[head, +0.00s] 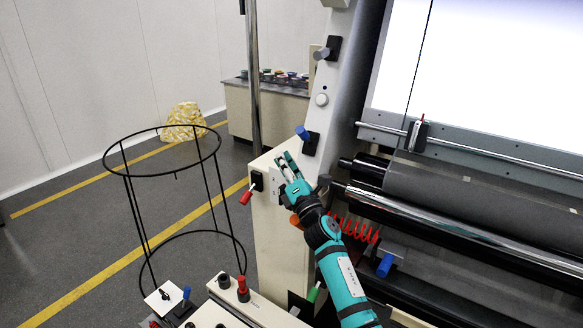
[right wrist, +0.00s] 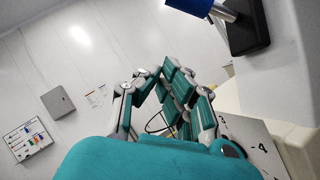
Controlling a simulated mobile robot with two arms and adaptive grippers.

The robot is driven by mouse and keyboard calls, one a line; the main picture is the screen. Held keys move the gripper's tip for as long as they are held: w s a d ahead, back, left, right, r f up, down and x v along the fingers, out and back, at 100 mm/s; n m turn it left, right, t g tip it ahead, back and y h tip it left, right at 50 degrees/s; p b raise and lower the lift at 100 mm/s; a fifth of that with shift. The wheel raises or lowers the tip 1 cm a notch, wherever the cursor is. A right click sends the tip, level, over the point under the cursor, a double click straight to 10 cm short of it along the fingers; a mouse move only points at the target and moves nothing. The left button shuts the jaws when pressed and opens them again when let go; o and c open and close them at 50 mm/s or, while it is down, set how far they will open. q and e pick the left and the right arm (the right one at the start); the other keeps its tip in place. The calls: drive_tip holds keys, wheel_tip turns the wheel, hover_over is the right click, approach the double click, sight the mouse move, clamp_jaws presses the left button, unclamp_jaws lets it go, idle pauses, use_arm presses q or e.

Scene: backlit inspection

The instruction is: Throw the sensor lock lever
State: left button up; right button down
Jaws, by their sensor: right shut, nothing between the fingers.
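No label tells which lever is the sensor lock lever. A small sensor-like block (head: 417,135) with a red-tipped lever sits on the rail below the bright panel. A blue-handled lever (head: 302,132) on a black base is on the machine's side frame; in the right wrist view its black base (right wrist: 245,28) and blue handle (right wrist: 192,5) show at the top right. My right gripper (head: 287,162) is shut and empty, just below and left of that blue lever, apart from it; its fingers (right wrist: 165,85) also show in the wrist view. My left gripper is not in view.
A red-handled lever (head: 247,194) and a grey-handled lever (head: 323,52) are on the frame. A numbered plate (right wrist: 250,140) lies by the gripper. Rollers (head: 450,195) and a red coiled cord (head: 355,229) are at right. A black wire stand (head: 160,176) is at left.

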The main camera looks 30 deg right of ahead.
sight(304, 136)
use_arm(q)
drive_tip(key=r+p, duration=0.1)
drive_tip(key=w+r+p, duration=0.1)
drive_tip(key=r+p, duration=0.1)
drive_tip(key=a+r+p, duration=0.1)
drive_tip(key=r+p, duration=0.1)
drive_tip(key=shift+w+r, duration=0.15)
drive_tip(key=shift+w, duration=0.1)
use_arm(e)
drive_tip(key=w+d+r+m, duration=0.1)
drive_tip(key=d+r, duration=0.3)
drive_tip(key=r, duration=0.1)
drive_tip(key=shift+h, duration=0.4)
drive_tip(key=shift+w, duration=0.1)
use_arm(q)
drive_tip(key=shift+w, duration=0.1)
use_arm(e)
drive_tip(key=shift+f, duration=0.15)
